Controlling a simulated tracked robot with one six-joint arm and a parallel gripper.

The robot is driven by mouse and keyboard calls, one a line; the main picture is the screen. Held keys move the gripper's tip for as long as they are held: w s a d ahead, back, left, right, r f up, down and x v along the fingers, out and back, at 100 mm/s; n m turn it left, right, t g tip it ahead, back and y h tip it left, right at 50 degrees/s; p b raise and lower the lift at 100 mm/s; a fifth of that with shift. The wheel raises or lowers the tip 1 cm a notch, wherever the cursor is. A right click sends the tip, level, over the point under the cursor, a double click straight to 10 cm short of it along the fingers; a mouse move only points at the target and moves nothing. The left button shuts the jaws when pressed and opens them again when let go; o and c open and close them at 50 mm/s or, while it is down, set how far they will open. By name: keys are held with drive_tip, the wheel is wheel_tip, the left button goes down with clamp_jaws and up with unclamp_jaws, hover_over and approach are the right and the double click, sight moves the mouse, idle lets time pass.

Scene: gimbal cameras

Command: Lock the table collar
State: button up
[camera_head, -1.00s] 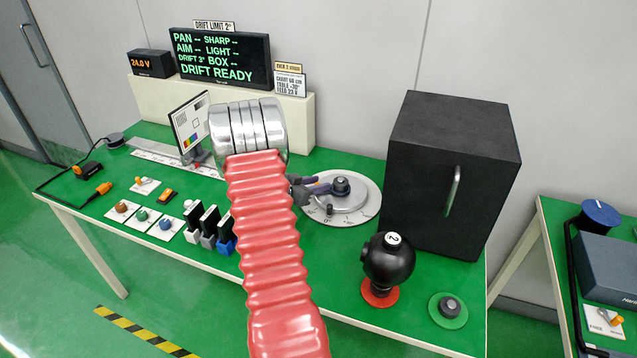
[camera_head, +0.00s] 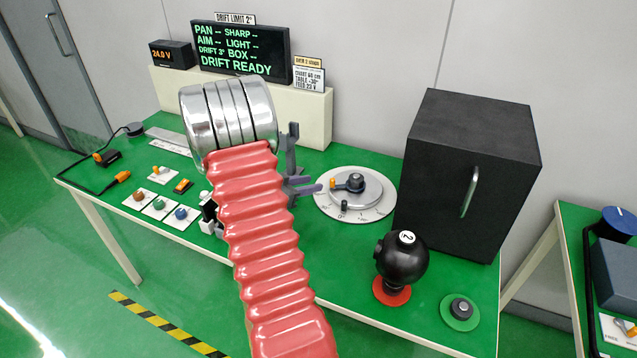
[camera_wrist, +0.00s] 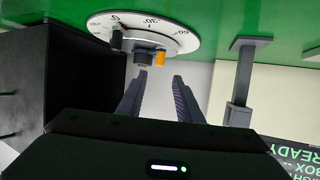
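The round table (camera_head: 372,193) is a silver disc on a white dial ring with angle marks. At its centre is a dark collar knob (camera_head: 353,181) with an orange tab (camera_head: 333,185) pointing left. A small dark peg (camera_head: 343,206) stands at the front of the ring. My gripper (camera_head: 315,185) is just left of the tab, partly hidden by my arm. The wrist view shows the scene upside down: the collar (camera_wrist: 145,57) and orange tab (camera_wrist: 160,59) lie beyond the tips of my open, empty gripper (camera_wrist: 160,76). No contact shows.
A black box (camera_head: 465,170) with a handle stands right of the dial. A black ball (camera_head: 402,258) marked 2 stands on a red base in front. A green-based knob (camera_head: 461,309) is at the front right. A sign (camera_head: 309,77) reads table -30°. The display (camera_head: 241,50) shows DRIFT READY.

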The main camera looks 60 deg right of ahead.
drive_tip(key=shift+v, duration=1.25)
